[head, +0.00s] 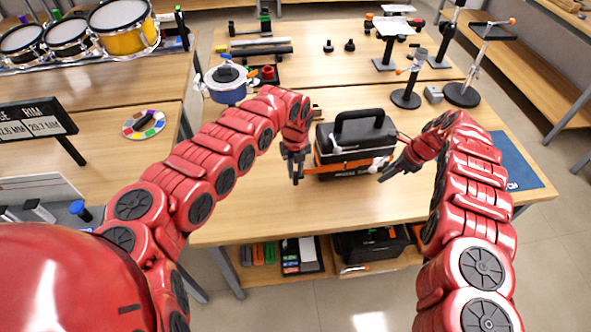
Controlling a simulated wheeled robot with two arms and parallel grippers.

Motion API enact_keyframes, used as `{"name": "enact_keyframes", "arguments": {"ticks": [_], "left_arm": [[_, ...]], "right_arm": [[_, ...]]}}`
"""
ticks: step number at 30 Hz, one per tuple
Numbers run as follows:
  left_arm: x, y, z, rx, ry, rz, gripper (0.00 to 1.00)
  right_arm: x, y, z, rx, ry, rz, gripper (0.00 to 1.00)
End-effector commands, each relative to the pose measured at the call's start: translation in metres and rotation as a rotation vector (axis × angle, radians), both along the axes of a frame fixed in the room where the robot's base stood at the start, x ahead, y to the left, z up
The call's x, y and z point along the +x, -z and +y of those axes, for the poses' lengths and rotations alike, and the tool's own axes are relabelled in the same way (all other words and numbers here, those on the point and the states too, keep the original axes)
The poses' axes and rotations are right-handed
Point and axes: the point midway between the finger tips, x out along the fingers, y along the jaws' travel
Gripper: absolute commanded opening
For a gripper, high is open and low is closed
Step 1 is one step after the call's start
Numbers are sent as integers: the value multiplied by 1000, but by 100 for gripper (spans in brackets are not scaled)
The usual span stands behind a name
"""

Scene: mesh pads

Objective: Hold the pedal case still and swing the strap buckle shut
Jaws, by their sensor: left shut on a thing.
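The pedal case (352,138), black with a top handle and an orange lower band, stands upright on the wooden table. A pale strap-like strip runs across its front; the buckle is too small to make out clearly. My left gripper (296,168) is at the case's left front edge, shut on the case there; its exact grip is hard to see. My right gripper (383,171) is just right of the case's front right corner, its fingers apart and empty. It looks apart from the case.
A blue-white pot (227,84) stands behind to the left. Black stands (406,97) are at the back right. A blue mat (514,160) lies at the right edge. The table (262,222) is clear in front of the case.

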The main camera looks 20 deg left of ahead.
Motion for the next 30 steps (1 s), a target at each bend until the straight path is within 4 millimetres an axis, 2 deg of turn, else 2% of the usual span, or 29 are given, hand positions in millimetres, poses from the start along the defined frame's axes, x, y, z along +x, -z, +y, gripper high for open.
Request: {"name": "enact_keyframes", "arguments": {"ticks": [5, 19, 30], "left_arm": [[-1, 2, 1, 1, -1, 4, 0], [-1, 2, 1, 1, -1, 4, 0], [-1, 2, 1, 1, -1, 4, 0]], "right_arm": [[-1, -13, -5, 1, 2, 0, 32], [-10, -91, -37, 2, 0, -4, 32], [-11, -107, -41, 3, -4, -5, 32]]}}
